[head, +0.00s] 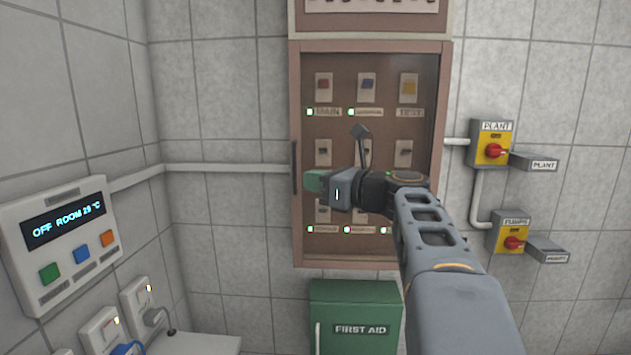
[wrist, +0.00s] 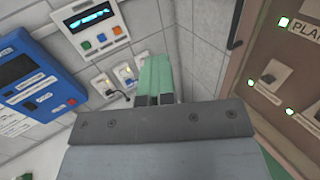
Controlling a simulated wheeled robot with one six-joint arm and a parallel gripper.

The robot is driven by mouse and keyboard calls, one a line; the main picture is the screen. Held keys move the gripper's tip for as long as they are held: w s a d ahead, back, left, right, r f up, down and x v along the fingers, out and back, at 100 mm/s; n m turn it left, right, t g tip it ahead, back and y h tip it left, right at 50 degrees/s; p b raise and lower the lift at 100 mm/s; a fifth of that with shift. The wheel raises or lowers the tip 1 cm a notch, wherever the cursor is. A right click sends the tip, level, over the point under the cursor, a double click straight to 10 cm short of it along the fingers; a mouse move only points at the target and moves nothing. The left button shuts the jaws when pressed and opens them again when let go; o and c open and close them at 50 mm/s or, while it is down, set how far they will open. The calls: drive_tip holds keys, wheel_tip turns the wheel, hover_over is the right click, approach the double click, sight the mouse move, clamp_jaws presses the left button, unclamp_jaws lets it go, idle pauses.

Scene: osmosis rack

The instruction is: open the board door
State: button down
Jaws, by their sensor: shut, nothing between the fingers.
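The board door (head: 372,262) is a brown-framed panel with a dark see-through pane, and it looks shut on the wall. Its dark upright handle (head: 294,167) is on the left edge. In the wrist view the door (wrist: 237,75) stands at the right, with the handle (wrist: 237,30) near its upper left edge. My gripper (head: 312,182) has green fingers and is shut and empty. It points left across the front of the door, its tips just right of the handle's lower end. The wrist view shows the fingers (wrist: 155,75) together, apart from the handle.
A green first aid box (head: 355,318) is below the board. Yellow switch boxes (head: 492,145) with red knobs and grey tags are at right. A white control panel (head: 65,245) and sockets (head: 102,328) are on the left wall. A blue device (wrist: 35,85) shows in the wrist view.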

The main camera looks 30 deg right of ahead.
drive_tip(key=c, duration=1.9)
unclamp_jaws()
drive_tip(key=o, duration=0.4)
drive_tip(key=shift+o, duration=0.2)
drive_tip(key=shift+s+d, duration=0.1)
drive_tip(key=b+v, duration=0.2)
drive_tip(key=v, duration=1.1)
drive_tip(key=shift+s+d+b, duration=0.2)
drive_tip(key=shift+b, duration=0.15)
